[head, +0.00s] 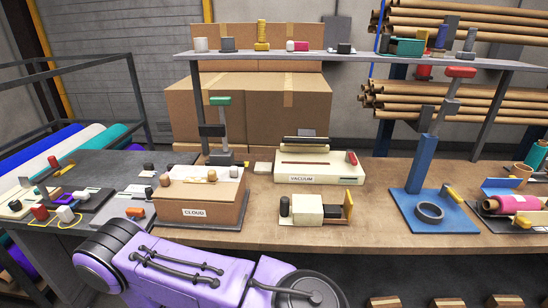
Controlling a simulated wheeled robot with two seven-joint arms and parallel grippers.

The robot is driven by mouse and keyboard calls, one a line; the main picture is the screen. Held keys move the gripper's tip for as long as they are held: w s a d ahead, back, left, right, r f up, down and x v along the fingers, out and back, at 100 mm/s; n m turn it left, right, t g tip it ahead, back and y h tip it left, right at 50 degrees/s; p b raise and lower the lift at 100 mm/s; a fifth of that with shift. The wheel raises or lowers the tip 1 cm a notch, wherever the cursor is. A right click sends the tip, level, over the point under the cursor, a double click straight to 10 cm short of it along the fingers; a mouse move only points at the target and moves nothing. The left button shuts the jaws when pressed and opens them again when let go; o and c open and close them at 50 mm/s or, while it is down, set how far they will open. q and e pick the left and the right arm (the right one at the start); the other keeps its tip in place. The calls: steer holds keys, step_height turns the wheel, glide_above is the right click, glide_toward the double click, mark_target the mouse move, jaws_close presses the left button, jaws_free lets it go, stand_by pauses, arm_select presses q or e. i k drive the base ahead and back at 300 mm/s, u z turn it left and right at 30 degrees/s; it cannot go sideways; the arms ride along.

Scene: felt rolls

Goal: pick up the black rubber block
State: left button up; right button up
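Several small dark blocks are in view, and I cannot tell which one is the black rubber block. Another dark block (227,44) sits on the same shelf further left. A small dark piece (148,167) stands on the grey table at the left. A black piece (284,206) is at the left end of a cream block on the wooden bench. Neither of my grippers shows; only a purple arm of mine crosses the bottom.
The wooden bench (345,228) holds a brown box (200,209) marked CLOUD, a white unit (318,179) marked VACUUM and a blue stand (417,185) with a black ring. The raised shelf (385,57) spans above the bench. Bench space right of the VACUUM unit is clear.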

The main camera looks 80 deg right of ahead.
mark_target(331, 211)
steer(key=u, duration=0.1)
steer(key=k, duration=0.9)
steer(key=z, duration=1.45)
